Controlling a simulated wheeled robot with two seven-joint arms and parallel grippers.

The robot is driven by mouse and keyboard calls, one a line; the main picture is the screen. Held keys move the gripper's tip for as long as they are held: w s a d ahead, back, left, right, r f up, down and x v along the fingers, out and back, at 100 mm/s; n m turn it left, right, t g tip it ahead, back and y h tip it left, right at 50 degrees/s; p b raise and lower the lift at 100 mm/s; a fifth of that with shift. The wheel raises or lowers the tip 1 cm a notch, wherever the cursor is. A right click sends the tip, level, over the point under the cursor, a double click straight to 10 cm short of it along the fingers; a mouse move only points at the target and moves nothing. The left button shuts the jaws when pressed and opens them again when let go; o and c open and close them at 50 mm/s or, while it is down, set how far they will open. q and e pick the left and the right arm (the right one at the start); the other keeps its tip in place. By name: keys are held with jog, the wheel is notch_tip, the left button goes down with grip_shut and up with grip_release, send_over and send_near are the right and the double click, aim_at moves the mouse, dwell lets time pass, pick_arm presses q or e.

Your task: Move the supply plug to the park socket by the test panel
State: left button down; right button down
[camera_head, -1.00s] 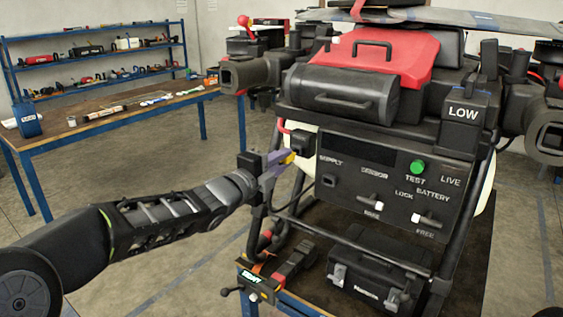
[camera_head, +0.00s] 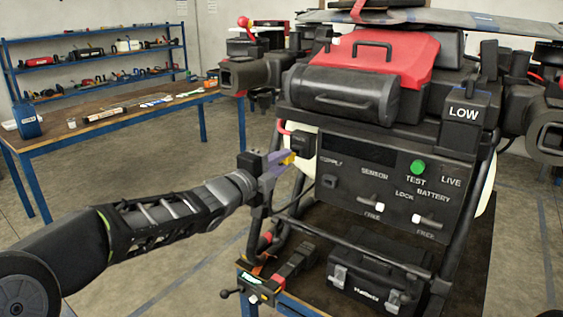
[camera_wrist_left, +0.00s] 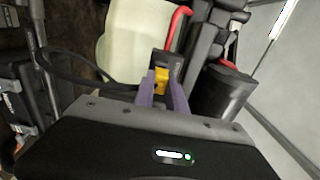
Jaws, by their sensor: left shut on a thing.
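My left gripper (camera_head: 284,163) has purple fingers, shut on the yellow part of the supply plug (camera_head: 289,158). In the left wrist view the yellow part (camera_wrist_left: 161,80) sits between the fingertips (camera_wrist_left: 162,92). A black cable (camera_wrist_left: 75,78) loops from the left towards it. A black box (camera_head: 302,143), apparently the park socket, is directly beyond the plug, at the upper left corner of the test panel (camera_head: 390,190). It also shows in the left wrist view (camera_wrist_left: 160,60). Whether the plug is inserted or only touching I cannot tell. My right gripper is out of view.
The panel has a green button (camera_head: 417,167), two lower switches (camera_head: 371,204) and a port under the SUPPLY label. Black frame tubes (camera_head: 285,215) run below my gripper. A black case (camera_head: 375,280) lies under the panel. A workbench (camera_head: 110,115) stands at the left.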

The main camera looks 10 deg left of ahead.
pick_arm(q)
jog(key=shift+x, duration=1.25)
jog(key=c, duration=1.3)
grip_release()
jog(key=shift+s, duration=0.1)
jog(key=b+v, duration=0.1)
jog(key=v, duration=0.6)
jog(key=shift+s, duration=0.25)
jog(key=shift+a, duration=0.15)
